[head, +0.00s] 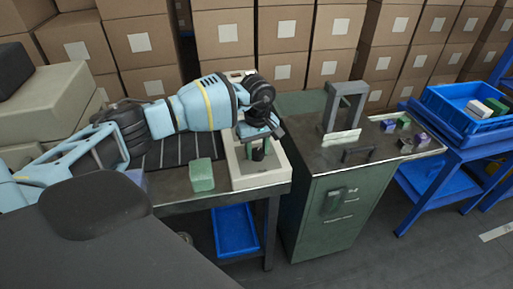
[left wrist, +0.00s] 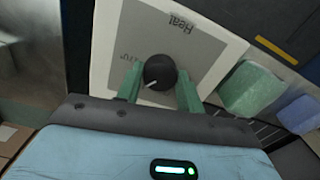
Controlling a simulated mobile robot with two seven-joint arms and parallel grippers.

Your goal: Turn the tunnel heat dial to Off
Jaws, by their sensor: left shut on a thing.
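The heat dial (head: 258,155) is a round black knob on a pale box (head: 262,181) at the right end of the conveyor table. In the left wrist view the dial (left wrist: 160,71) has a white pointer line toward the lower left, and grey label print lies around it. I cannot tell which setting the pointer marks. My left gripper (head: 257,146) comes down from above with its green fingers on either side of the dial, shut on it. The fingers also show in the left wrist view (left wrist: 159,88). My right gripper is not in view.
A green cabinet (head: 325,220) with a grey arch (head: 345,100) stands to the right. A blue tray (head: 480,105) is at far right. Stacked cartons (head: 285,40) line the back.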

